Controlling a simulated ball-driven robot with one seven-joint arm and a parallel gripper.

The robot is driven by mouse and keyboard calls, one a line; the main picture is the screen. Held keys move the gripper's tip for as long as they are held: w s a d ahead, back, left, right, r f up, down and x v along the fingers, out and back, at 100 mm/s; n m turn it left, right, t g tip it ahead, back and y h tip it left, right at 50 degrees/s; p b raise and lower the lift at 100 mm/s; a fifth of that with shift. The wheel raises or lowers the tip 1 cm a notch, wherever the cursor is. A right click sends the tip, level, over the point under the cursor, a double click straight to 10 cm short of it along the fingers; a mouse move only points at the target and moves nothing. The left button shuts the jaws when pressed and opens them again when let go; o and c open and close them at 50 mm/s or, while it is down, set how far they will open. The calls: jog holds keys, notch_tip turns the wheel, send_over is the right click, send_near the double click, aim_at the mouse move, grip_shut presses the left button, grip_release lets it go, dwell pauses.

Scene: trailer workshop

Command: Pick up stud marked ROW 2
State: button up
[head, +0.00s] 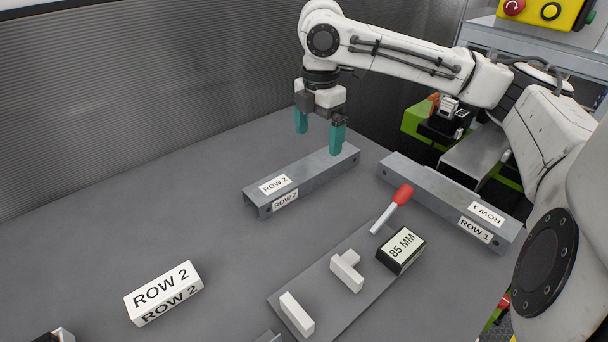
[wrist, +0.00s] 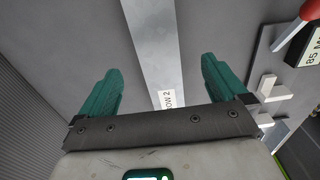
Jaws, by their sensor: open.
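The stud marked ROW 2 (head: 316,170) is a grey metal channel lying on the table, with two white ROW 2 labels at its near end. In the wrist view the stud (wrist: 152,45) runs lengthwise between my fingers, and part of one label shows by the gripper body. My gripper (head: 320,141) has two teal fingers spread apart and empty, above the far half of the stud. The open gripper also shows in the wrist view (wrist: 162,72). Whether a finger touches the stud cannot be told.
Another stud, marked ROW 1 (head: 440,190), lies to the right. A white ROW 2 block (head: 163,292) stands front left.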

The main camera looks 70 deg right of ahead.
aim_at(314, 164)
jog(key=f, duration=0.8)
jog(key=shift+w+a+f, duration=0.25)
jog(key=shift+w+f, duration=0.05)
jog(key=c, duration=1.2)
